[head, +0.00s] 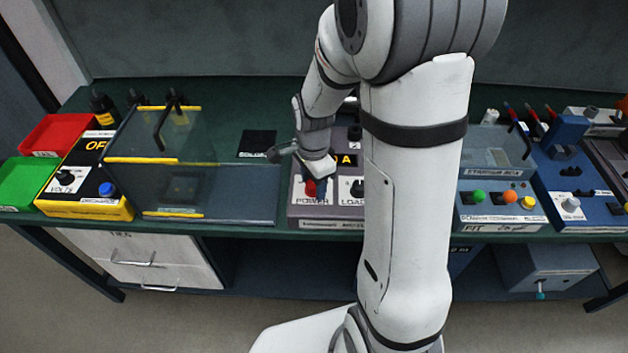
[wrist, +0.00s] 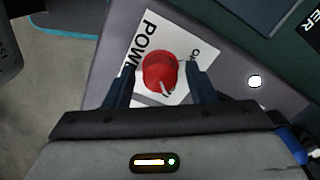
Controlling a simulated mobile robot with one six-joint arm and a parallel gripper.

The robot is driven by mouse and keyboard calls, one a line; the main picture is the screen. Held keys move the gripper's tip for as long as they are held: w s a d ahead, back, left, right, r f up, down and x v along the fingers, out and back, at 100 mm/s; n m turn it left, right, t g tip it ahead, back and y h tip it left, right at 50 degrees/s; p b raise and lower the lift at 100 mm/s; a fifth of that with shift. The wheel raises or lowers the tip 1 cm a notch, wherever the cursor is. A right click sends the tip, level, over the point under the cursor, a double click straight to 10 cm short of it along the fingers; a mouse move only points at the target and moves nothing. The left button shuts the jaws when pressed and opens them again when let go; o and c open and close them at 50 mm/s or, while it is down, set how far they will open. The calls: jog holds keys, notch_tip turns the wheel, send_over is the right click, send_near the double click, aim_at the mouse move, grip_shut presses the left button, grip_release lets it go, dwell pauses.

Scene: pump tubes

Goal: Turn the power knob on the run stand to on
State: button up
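The run stand (head: 297,213) is a grey box at the middle of the bench, partly hidden behind my arm; its grey panel (wrist: 112,60) fills much of the wrist view. The red power knob (wrist: 160,72) sits on a white label plate reading POWER, partly covered; its pale pointer mark faces the bottom of the wrist view, slightly right. The knob also shows in the head view (head: 310,188). My gripper (wrist: 161,80) is open, one finger on each side of the knob, with small gaps visible on both sides. Small lettering beside the knob is unclear.
A dark LOAD knob (head: 357,188) stands just right of the power knob. A clear guard with yellow edges (head: 140,160) stands to the left, beside a yellow box (head: 85,207). A blue stand with coloured buttons (head: 500,212) is to the right.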

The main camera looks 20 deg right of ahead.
aim_at(313, 184)
jog(key=shift+o, duration=0.2)
notch_tip(313, 184, up, 8)
jog(key=shift+f, duration=0.1)
dwell(0.4)
dwell(0.3)
